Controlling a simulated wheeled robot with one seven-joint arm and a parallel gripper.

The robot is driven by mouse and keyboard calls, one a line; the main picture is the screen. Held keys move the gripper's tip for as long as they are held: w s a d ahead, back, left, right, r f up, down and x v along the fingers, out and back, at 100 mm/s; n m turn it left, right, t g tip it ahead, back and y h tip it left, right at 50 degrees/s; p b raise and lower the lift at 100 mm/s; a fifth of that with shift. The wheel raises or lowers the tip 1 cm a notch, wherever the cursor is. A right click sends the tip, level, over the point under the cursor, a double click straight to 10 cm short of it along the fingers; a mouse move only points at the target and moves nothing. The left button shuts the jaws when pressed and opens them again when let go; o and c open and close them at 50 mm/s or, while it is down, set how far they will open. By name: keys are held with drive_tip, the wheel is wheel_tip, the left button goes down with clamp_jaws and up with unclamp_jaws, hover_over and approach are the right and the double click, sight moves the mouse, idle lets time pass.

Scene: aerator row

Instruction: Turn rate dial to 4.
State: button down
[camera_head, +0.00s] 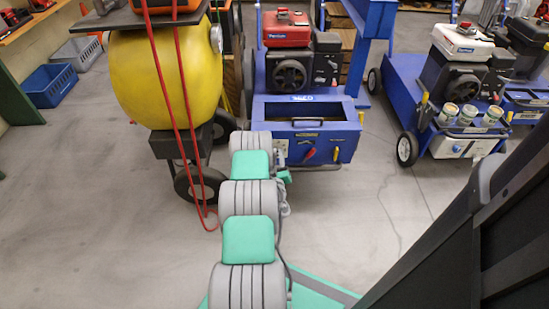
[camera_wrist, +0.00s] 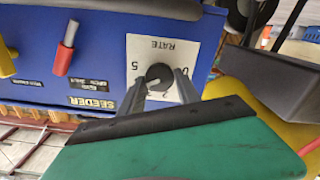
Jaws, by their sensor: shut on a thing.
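The rate dial is a round black knob (camera_wrist: 159,73) on a white plate (camera_wrist: 171,48) marked RATE. The plate appears upside down in the wrist view, with a 5 at its left and a partly covered mark at its right. My gripper (camera_wrist: 161,81) has one grey finger on each side of the knob and is shut on it. I cannot read where the knob points; the fingers cover part of the scale.
A red lever (camera_wrist: 66,47) and a yellow lever (camera_wrist: 6,58) stick out of the same blue panel, beside the dial. A yellow tank (camera_head: 165,75) with red hoses stands left of the seeder. Another blue machine (camera_head: 405,75) stands at right. Grey floor between them is clear.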

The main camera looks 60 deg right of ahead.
drive_tip(key=shift+s+f, duration=0.1)
drive_tip(key=shift+s, duration=0.05)
drive_tip(key=c, duration=1.1)
unclamp_jaws()
drive_tip(key=shift+o, duration=1.2)
drive_tip(key=shift+a, duration=0.1)
drive_tip(key=shift+s+a+p, duration=0.2)
drive_tip(key=shift+a+p, duration=0.15)
drive_tip(key=shift+a, duration=0.1)
drive_tip(key=p+v, duration=0.1)
drive_tip(key=v, duration=0.5)
drive_tip(key=shift+a+p, duration=0.3)
drive_tip(key=shift+p, duration=0.05)
drive_tip(key=shift+s, duration=0.1)
